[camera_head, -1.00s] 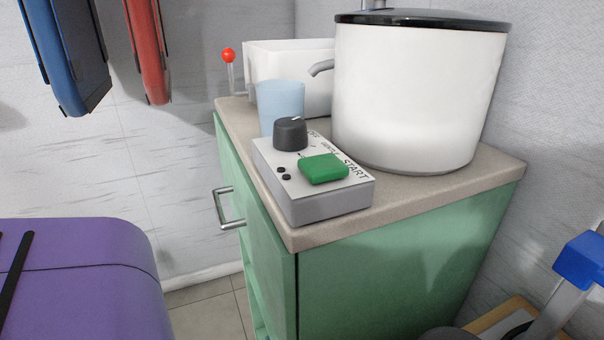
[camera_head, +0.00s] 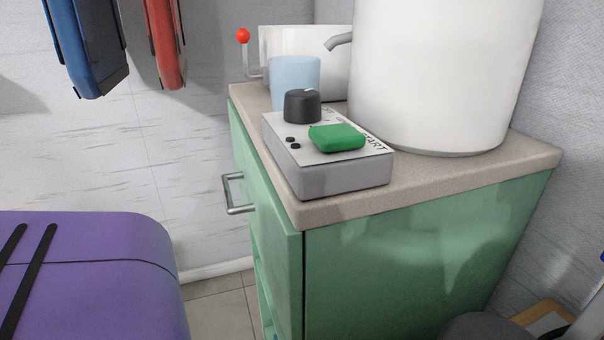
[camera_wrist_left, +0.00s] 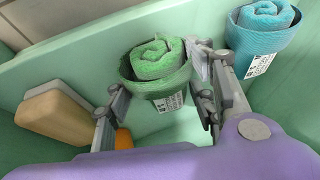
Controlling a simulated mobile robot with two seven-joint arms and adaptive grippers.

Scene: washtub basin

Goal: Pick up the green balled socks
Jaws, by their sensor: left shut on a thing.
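The green balled socks (camera_wrist_left: 155,68) show in the left wrist view as a rolled green bundle in a green band with a white printed label. My left gripper (camera_wrist_left: 160,88) has its grey fingers on either side of the bundle and is shut on it. The bundle sits at the fingertips, over pale green surfaces; I cannot tell whether it touches them. Neither the socks nor my left gripper shows in the head view. My right gripper is in neither view.
A teal balled sock bundle (camera_wrist_left: 262,28) is just right of the green one. The green cabinet (camera_head: 420,250) carries a control box (camera_head: 335,175), blue cup (camera_head: 295,82) and white tub (camera_head: 430,75).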

